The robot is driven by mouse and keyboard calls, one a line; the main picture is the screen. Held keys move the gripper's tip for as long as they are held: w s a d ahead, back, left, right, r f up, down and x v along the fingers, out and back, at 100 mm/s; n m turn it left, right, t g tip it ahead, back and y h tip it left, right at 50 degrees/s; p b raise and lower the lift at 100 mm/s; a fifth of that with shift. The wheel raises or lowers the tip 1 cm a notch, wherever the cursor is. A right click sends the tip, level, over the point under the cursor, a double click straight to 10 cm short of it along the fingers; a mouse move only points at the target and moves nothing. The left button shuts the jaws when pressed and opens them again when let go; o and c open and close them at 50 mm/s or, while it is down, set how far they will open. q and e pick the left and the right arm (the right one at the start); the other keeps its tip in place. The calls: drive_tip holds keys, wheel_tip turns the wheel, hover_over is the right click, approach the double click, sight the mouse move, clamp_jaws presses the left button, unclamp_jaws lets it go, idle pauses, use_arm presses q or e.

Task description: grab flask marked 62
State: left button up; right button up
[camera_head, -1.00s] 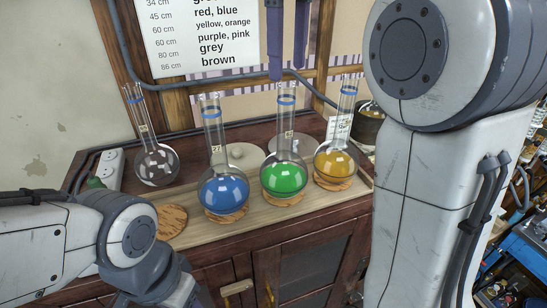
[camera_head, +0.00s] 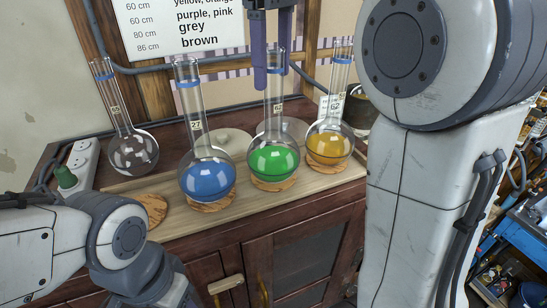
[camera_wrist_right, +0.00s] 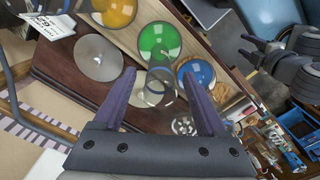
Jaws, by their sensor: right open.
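The yellow flask (camera_head: 328,145) has a label that seems to read 62. It stands on a cork ring at the right of the flask row. My right gripper (camera_head: 272,80) points down at the neck of the green flask (camera_head: 273,160), left of the yellow one. Its purple fingers are open. In the right wrist view, a clear flask neck (camera_wrist_right: 160,88) shows between the open fingers (camera_wrist_right: 162,80), with nothing clamped. The yellow flask shows there at the top (camera_wrist_right: 115,10). My left gripper (camera_wrist_right: 248,48) shows at the right of that view, with its fingers apart; its fingers are hidden in the head view.
A blue flask (camera_head: 208,180) and an empty clear flask (camera_head: 132,152) stand further left. An empty cork ring (camera_head: 152,208) lies on the wooden board (camera_head: 180,222). A power strip (camera_head: 82,160) is at the left. A dark pot (camera_head: 357,112) stands behind the yellow flask.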

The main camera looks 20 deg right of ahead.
sight(274, 121)
drive_tip(key=shift+f, duration=1.4)
clamp_jaws()
idle(0.4)
